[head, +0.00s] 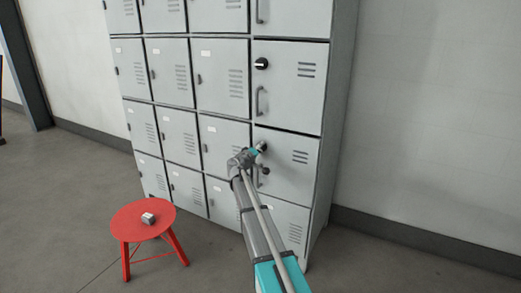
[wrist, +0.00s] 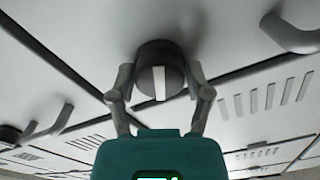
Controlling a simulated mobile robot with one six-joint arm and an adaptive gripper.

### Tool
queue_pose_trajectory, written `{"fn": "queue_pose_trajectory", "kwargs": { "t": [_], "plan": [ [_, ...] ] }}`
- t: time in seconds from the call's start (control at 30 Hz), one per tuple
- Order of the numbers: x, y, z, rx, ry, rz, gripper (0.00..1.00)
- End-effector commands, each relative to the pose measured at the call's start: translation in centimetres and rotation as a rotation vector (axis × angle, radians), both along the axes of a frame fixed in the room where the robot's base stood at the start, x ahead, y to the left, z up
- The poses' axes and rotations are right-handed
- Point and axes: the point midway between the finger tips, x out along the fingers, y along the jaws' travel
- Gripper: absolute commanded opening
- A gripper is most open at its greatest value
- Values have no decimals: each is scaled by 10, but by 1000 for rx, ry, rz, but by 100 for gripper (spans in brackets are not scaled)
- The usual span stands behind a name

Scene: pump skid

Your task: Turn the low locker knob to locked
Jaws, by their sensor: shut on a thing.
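The low locker knob (wrist: 160,58) is dark and round with a white stripe across its face. In the wrist view the stripe runs up and down the picture. My gripper (wrist: 160,76) has one finger on each side of the knob and is shut on it. In the head view my gripper (head: 252,153) is at the upper left of the third-row right-hand door (head: 290,170). There my gripper partly hides the knob, and its stripe cannot be read.
A grey handle (wrist: 290,35) is beside the knob on the same door. A higher door has a similar black knob (head: 261,63) and a handle (head: 260,102). A red stool (head: 140,222) with a small metal block (head: 148,218) stands at left. Floor (head: 80,195) is open around it.

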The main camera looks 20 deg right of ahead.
Motion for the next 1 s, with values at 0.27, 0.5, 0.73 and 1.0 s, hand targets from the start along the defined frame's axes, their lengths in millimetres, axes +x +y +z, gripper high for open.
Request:
{"fn": "queue_pose_trajectory", "kwargs": {
  "t": [0.27, 0.5, 0.73, 1.0],
  "plan": [
    [2, 2, 0, -150, 193, 5, 17],
    [2, 2, 0, -240, 308, 5, 17],
    [2, 2, 0, -278, 355, 5, 17],
    [2, 2, 0, -284, 363, 5, 17]
  ]
}}
